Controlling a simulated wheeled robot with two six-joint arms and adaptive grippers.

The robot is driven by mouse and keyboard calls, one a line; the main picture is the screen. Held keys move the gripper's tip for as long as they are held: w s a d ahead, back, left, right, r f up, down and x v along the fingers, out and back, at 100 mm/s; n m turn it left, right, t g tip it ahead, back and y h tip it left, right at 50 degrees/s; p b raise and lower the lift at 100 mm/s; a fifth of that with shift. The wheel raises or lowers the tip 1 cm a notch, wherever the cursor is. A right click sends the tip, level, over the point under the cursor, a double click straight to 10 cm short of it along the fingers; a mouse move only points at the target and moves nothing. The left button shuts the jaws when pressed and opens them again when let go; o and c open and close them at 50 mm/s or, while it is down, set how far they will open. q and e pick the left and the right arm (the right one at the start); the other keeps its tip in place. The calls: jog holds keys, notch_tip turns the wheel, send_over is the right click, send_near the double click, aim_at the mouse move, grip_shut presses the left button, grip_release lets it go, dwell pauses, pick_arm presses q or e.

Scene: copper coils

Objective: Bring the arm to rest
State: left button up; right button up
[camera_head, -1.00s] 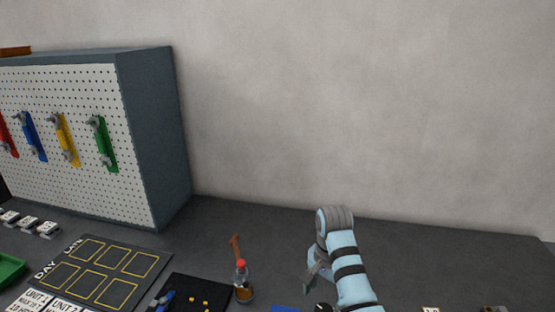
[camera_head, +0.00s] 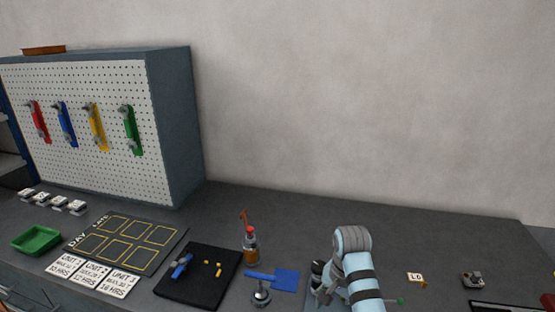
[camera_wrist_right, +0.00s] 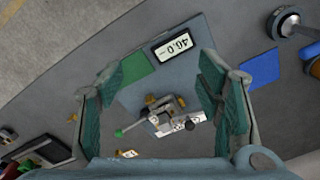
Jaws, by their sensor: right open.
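My right arm (camera_head: 358,270) comes up from the bottom edge in the head view, right of centre, over the dark bench. Its own body hides its fingers there. In the right wrist view my right gripper (camera_wrist_right: 162,95) is open, with green-padded fingers spread wide and nothing held between them. Below and between the fingers is a metal fixture with brass knobs and a green-tipped lever (camera_wrist_right: 170,118), on a grey plate with a display reading 40.0 (camera_wrist_right: 174,45). The fixture is mostly hidden behind my arm in the head view. My left gripper does not show.
A green tray (camera_head: 36,240) and pegboard cabinet (camera_head: 175,130) stand further left. A small tag (camera_head: 415,277) lies right. The bench behind is clear.

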jog(key=s+d+f+n+t, duration=0.1)
jog(key=s+d+f+n, duration=0.15)
jog(key=s+f, duration=0.3)
jog(key=s+d+f+n, duration=0.1)
jog(key=s+d+f, duration=0.35)
jog(key=s, duration=0.25)
jog(key=s+d+r+n+t+h, duration=0.1)
jog(key=s+d+r+n+t, duration=0.15)
jog(key=s+n, duration=0.9)
jog(key=s+d+f+m+g+b, duration=0.1)
jog(key=s+f+m+b, duration=0.15)
jog(key=f, duration=0.85)
jog(key=s+d+f+m+g+b, duration=0.1)
jog(key=s+f+m, duration=0.2)
jog(key=f, duration=0.8)
jog(key=s+d+f+b, duration=0.1)
jog(key=s+f+b, duration=0.1)
jog(key=s+f, duration=1.2)
jog(key=shift+s+f+g, duration=0.2)
jog(key=shift+f+g, duration=0.15)
jog(key=shift+f, duration=0.45)
